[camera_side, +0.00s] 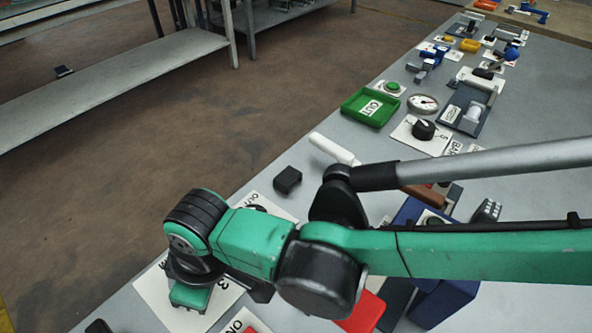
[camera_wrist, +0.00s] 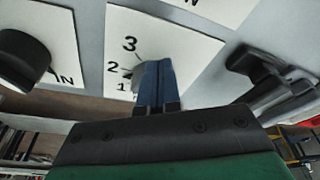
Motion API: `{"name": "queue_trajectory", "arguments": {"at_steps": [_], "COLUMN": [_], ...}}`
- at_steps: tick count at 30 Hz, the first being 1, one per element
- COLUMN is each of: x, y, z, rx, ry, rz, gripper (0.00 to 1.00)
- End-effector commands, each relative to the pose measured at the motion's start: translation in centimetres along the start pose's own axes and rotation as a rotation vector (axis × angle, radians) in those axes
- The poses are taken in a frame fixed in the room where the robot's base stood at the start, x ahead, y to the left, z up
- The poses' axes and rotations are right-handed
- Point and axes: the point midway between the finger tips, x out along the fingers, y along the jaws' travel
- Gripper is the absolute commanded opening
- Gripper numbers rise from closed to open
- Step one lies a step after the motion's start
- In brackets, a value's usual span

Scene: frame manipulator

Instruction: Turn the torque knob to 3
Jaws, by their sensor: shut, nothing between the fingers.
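A white plate (camera_wrist: 185,47) with the printed numbers 1, 2 and 3 is in the upper middle of the wrist view. My gripper (camera_wrist: 158,66) has its blue fingers close together in front of this plate, with nothing visible between them. The fingers cover the middle of the dial; a small grey part shows beside them, and I cannot tell whether it is the knob. No torque lettering is readable. In the side view a white plate (camera_side: 151,291) lies under my wrist at the lower left, with my arm hiding its middle and my fingertips.
In the wrist view a black knob (camera_wrist: 22,58) on a white plate is at left and a dark grey fixture (camera_wrist: 262,78) at right. In the side view a black block (camera_side: 287,180), green tray (camera_side: 353,105) and another knob (camera_side: 424,129) stand farther along the crowded table.

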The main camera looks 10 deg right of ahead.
Motion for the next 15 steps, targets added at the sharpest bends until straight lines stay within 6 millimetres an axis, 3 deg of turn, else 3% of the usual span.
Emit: {"name": "queue_trajectory", "arguments": {"at_steps": [15], "x": [-0.26], "y": [-0.3], "z": [0.65], "rx": [-0.001], "ry": [0.003], "rz": [0.0], "gripper": [0.0]}}
